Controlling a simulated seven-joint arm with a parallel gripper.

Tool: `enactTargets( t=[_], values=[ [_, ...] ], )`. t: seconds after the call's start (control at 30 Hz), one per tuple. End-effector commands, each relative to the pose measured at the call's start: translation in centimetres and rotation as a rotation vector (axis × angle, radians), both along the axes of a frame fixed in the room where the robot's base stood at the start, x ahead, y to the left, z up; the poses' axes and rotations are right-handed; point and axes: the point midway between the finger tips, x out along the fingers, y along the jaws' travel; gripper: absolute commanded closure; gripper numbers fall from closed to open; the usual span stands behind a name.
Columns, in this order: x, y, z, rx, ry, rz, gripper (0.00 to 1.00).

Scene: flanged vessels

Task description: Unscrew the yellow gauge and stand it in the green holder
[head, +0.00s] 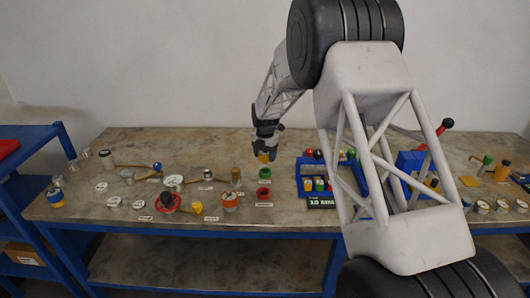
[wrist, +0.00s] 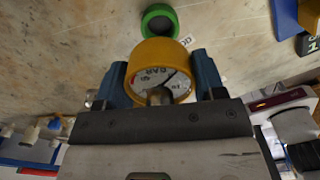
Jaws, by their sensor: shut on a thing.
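The yellow gauge (wrist: 160,58) sits between the two blue fingers of my gripper (wrist: 163,78), with its white dial facing the wrist camera. In the head view the gauge (head: 264,157) shows as a small yellow patch under my gripper (head: 266,147), which is shut on it. The gauge is held above the table, off any vessel. The green holder (head: 265,173) stands on the table just below the gauge. In the wrist view the holder (wrist: 160,18) is a green ring with a dark opening, just beyond the gauge. The gap between gauge and holder is hard to judge.
A red holder (head: 264,194) stands in front of the green one. A blue rack (head: 308,185) with coloured items is to the right. Several vessels and a red-based valve (head: 167,203) stand to the left. My arm hides part of the table's right side.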

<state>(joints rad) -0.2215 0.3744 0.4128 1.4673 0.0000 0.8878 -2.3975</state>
Motion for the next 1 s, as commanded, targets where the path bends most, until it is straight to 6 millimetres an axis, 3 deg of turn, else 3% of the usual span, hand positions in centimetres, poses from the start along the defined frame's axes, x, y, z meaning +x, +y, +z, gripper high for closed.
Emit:
enactTargets(
  t=[0.43,1.0],
  values=[
    [0.0,0.0,-2.7,0.0,0.0,0.0,0.65],
    [0.0,0.0,-3.1,0.0,-0.001,0.0,0.65]
  ],
)
